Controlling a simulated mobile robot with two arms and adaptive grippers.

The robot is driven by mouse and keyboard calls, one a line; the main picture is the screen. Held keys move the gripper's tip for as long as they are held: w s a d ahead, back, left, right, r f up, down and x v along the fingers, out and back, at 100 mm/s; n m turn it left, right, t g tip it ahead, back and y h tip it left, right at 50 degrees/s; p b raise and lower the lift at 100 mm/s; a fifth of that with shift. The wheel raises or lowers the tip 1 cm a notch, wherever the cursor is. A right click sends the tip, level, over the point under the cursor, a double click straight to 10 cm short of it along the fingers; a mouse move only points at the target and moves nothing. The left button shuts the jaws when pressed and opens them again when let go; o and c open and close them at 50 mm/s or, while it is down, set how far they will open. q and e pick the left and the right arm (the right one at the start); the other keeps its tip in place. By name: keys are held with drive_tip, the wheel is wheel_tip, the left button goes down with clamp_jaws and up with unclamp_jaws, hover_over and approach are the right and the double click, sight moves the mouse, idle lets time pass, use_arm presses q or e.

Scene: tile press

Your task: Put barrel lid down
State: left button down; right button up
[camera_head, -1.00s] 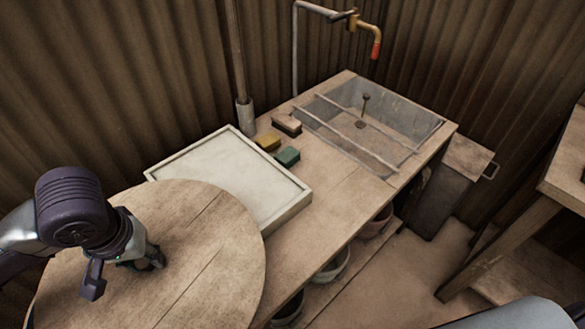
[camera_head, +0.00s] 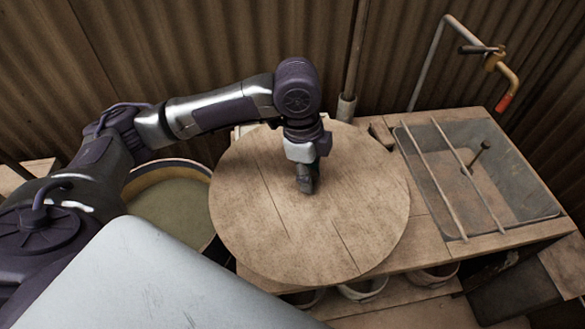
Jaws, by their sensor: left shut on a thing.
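The barrel lid (camera_head: 340,220) is a large round wooden disc of planks in the middle of the view. My left gripper (camera_head: 305,185) comes down on it from above, near its centre. The gripper is shut on the lid's handle, which is mostly hidden by the fingers. The lid covers much of the workbench in the picture; I cannot tell whether it touches the bench or is held above it. The barrel (camera_head: 165,205) stands open at the left, with greenish-brown contents, partly hidden behind my arm and the lid. My right gripper is not in view.
A sink (camera_head: 490,180) with two rods across it is set into the bench's right side, below a tap (camera_head: 500,70). Bowls (camera_head: 365,288) sit on a shelf under the bench. A corrugated wall (camera_head: 230,50) closes off the back.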

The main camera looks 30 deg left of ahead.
use_arm(q)
drive_tip(key=shift+w+d+r+m, duration=0.15)
drive_tip(key=shift+w+d+m, duration=0.1)
drive_tip(key=shift+m, duration=0.3)
drive_tip(key=shift+w+d+r+m, duration=0.1)
drive_tip(key=shift+w+m, duration=0.15)
drive_tip(key=shift+m, duration=0.3)
drive_tip(key=shift+w, duration=0.15)
drive_tip(key=shift+m, duration=0.3)
drive_tip(key=w+a+f, duration=0.2)
drive_tip(key=a, duration=0.1)
drive_tip(key=w+a+f, duration=0.2)
drive_tip(key=w+a, duration=0.1)
drive_tip(key=w+a+f+p, duration=0.1)
drive_tip(key=w+a+f, duration=0.1)
drive_tip(key=a+f, duration=0.1)
drive_tip(key=shift+w, duration=0.15)
drive_tip(key=shift+f+p, duration=0.35)
drive_tip(key=shift+f, duration=1.65)
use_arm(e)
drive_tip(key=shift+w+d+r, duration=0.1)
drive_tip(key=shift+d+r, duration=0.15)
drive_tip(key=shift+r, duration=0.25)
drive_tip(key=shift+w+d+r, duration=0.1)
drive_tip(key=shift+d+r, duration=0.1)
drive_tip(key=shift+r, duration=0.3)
use_arm(q)
drive_tip(key=c, duration=0.8)
unclamp_jaws()
drive_tip(key=shift+f, duration=0.1)
